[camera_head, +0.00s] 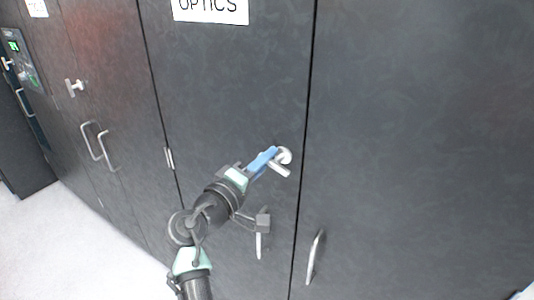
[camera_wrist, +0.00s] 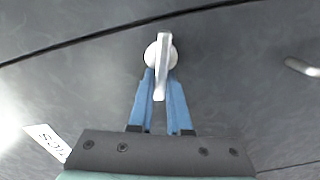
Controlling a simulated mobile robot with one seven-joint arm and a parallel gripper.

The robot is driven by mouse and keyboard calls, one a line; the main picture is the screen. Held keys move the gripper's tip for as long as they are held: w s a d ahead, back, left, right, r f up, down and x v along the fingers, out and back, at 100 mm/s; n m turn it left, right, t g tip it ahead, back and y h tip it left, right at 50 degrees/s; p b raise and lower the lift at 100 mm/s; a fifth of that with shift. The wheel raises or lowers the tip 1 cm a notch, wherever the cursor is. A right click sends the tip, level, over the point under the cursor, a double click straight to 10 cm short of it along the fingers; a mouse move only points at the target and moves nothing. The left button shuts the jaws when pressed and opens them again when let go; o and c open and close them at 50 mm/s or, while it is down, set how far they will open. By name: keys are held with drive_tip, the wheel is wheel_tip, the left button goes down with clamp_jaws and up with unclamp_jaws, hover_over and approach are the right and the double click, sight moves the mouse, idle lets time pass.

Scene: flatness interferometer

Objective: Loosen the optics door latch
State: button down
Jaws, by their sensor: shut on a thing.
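The optics door (camera_head: 220,100) is a dark grey panel with a white sign reading OPTICS (camera_head: 210,8) at its top. Its latch (camera_head: 283,165) is a pale metal T-shaped handle on a round base near the door's right edge. My gripper (camera_head: 268,158) reaches it from the lower left with blue fingers. In the wrist view, the latch (camera_wrist: 162,60) has its bar running almost straight up and down in the picture. My gripper's fingertips (camera_wrist: 160,85) sit on both sides of the bar, shut on it. The fingers hide part of the latch in the head view.
A bar handle (camera_head: 315,257) is on the panel to the right. Another T-shaped latch (camera_head: 74,87) and a pair of bar handles (camera_head: 100,145) are on the doors to the left. A pale floor (camera_head: 80,240) lies open at the lower left.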

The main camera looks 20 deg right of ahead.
drive_tip(key=shift+f+n+p, duration=0.25)
drive_tip(key=shift+n+p, duration=0.3)
drive_tip(key=shift+n, duration=0.95)
drive_tip(key=c, duration=0.9)
unclamp_jaws()
drive_tip(key=shift+o, duration=0.2)
drive_tip(key=b+v, duration=0.2)
drive_tip(key=v, duration=1.1)
